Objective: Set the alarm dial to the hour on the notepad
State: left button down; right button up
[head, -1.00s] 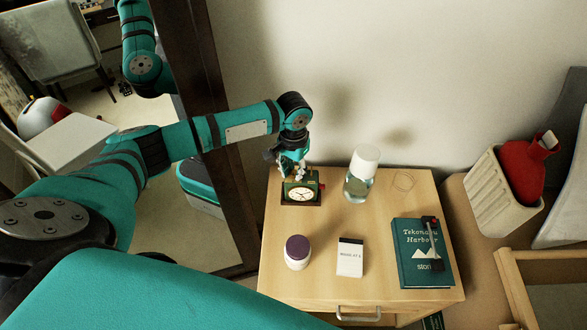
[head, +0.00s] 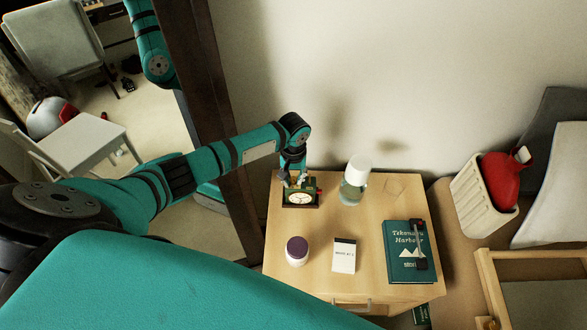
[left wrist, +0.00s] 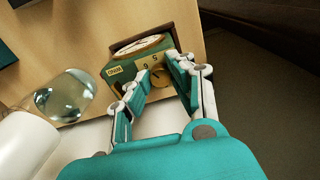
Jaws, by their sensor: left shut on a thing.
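A green alarm clock (head: 301,198) with a white face stands at the back left of the nightstand. In the left wrist view its back shows a yellowish alarm dial (left wrist: 158,80) with digits around it; a 6 and a 5 are readable. My left gripper (head: 294,180) reaches down behind the clock. Its fingers (left wrist: 164,80) are shut on the dial, partly covering it. The white notepad (head: 344,258) lies at the front middle of the nightstand. It has a short printed line, too small to read surely. My right gripper is not in view.
A lamp or jar with a white top (head: 355,178) stands right of the clock. A purple-lidded jar (head: 297,252) and a green book (head: 405,262) lie further forward on the nightstand (head: 375,215). A dark-framed mirror is at the left, a wall behind.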

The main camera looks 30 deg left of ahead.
aim_at(294, 179)
pick_arm(q)
jog(key=shift+r+n+p, duration=0.1)
jog(key=shift+n+p, duration=1.15)
jog(key=shift+n, duration=0.15)
jog(key=c, duration=1.1)
grip_release()
jog(key=shift+c, duration=0.2)
notch_tip(294, 179, up, 12)
